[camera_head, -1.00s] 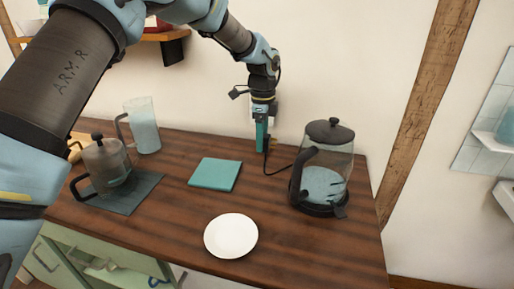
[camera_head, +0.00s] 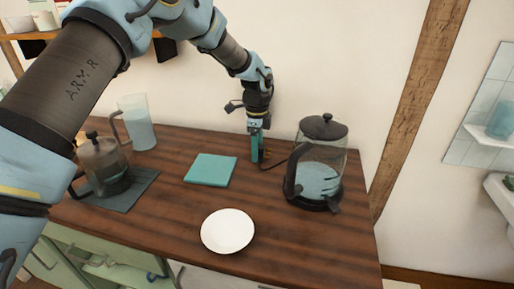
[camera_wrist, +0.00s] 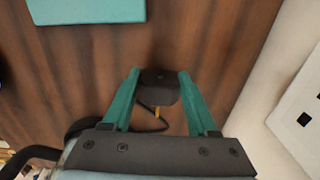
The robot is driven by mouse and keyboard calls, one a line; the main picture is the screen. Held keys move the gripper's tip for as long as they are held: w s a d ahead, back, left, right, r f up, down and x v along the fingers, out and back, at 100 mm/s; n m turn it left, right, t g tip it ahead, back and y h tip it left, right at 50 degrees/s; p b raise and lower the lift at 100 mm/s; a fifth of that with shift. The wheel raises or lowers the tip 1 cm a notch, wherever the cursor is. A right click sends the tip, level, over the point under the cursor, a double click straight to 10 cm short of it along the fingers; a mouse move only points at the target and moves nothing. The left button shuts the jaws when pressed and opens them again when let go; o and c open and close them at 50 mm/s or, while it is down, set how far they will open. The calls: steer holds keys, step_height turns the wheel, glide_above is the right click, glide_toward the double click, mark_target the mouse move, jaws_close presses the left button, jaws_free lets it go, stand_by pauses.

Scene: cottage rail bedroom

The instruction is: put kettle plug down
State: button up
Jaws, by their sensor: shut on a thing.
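My gripper (camera_head: 257,160) points down close above the back of the wooden counter, beside the wall. In the wrist view my gripper (camera_wrist: 159,77) has its green fingers shut on the black kettle plug (camera_wrist: 160,90), between the fingertips. A dark cord and a small yellow piece show behind the plug. The kettle (camera_head: 320,170) stands upright to the right of my gripper, with a dark lid, dark handle and clear body. Its cord runs toward my gripper. I cannot tell whether the plug touches the counter (camera_head: 300,245).
A teal cloth or mat (camera_head: 210,169) lies left of my gripper. A white plate (camera_head: 228,230) is in front. A glass pitcher (camera_head: 139,122) and a press pot (camera_head: 103,165) on a dark mat stand left. A white socket plate (camera_wrist: 300,115) is on the wall.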

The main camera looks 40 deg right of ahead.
steer(key=o, duration=1.4)
steer(key=shift+f, duration=0.1)
step_height(320, 180, up, 13)
steer(key=b, duration=0.3)
steer(key=shift+a, duration=0.1)
